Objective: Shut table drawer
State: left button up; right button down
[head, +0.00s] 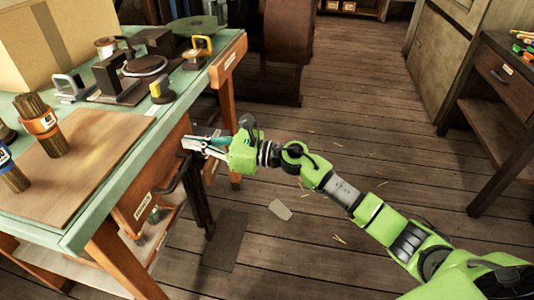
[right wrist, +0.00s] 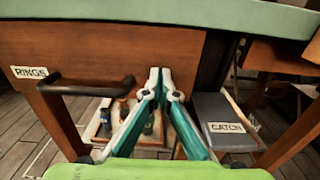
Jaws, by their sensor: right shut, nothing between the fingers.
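The wooden table drawer (head: 160,160) sits under the green tabletop, with a dark bar handle (head: 168,180) and a small label. In the right wrist view the drawer front (right wrist: 110,50) fills the upper middle, with a "RINGS" label (right wrist: 30,73) and the handle (right wrist: 88,88) at left. How far it stands out is hard to tell. My right gripper (head: 185,143) is shut and empty at the drawer front, to the far side of the handle. Its fingertips (right wrist: 160,72) overlap the front's lower right part; contact cannot be told. My left gripper is out of view.
The green tabletop (head: 205,80) carries tools, a brown board (head: 75,165) and a cardboard box (head: 60,40). Below, the right wrist view shows a tray of small items (right wrist: 103,120) and a grey "CATCH" box (right wrist: 215,110). Open plank floor (head: 340,110) lies right of the table.

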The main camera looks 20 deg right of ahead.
aim_at(178, 139)
jog(key=x, duration=0.3)
jog(key=shift+w+a, duration=0.15)
jog(key=shift+a, duration=0.15)
jog(key=shift+w+a, duration=0.15)
jog(key=shift+a, duration=0.05)
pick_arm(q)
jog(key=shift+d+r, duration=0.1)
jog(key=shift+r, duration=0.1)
pick_arm(e)
jog(key=shift+r, duration=0.1)
